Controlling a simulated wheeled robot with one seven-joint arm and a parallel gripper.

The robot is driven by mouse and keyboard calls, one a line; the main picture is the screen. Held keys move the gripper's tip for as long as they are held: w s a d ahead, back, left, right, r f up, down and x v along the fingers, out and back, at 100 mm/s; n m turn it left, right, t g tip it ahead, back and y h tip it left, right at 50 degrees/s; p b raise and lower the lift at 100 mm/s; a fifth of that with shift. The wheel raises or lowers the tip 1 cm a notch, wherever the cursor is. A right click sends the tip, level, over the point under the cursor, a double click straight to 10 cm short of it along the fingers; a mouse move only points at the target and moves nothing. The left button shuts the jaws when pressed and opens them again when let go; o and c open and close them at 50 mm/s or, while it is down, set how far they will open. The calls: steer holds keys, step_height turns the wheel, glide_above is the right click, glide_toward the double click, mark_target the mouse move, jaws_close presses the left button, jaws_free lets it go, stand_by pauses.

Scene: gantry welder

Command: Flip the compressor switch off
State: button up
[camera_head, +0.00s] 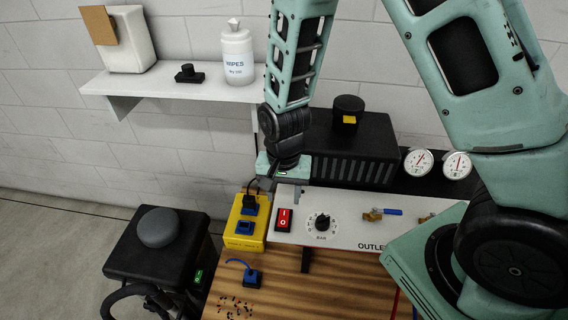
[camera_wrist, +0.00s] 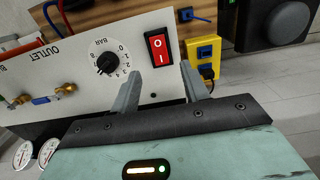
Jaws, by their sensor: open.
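The compressor switch is a red rocker (camera_head: 284,219) in a black frame on the left end of the white control panel, left of the BAR dial. In the wrist view the same red switch (camera_wrist: 158,48) shows O and I marks, right of the dial. My gripper (camera_wrist: 158,85) is open and empty. Its two grey fingers stand apart on either side of the switch's line, a little short of it, with no contact visible.
The BAR dial (camera_head: 322,223) and a blue-handled valve (camera_head: 379,213) sit along the panel. A yellow socket box (camera_head: 246,221) with blue sockets is close left of the switch. The black compressor body (camera_head: 345,150) stands behind. A wooden bench top (camera_head: 330,285) lies in front.

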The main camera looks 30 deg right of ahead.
step_height(320, 180, up, 10)
stand_by(0.4)
steer(key=shift+d+r, duration=0.1)
steer(key=s+a+r+n+b, duration=0.1)
steer(key=s+a+r+n, duration=0.2)
steer(key=s+n, duration=0.4)
steer(key=s+a+r+n, duration=0.3)
steer(key=s+n, duration=0.4)
steer(key=s, duration=0.3)
steer(key=shift+a+r+n+b, duration=0.2)
steer(key=shift+r+n+b, duration=0.1)
steer(key=shift+b, duration=0.05)
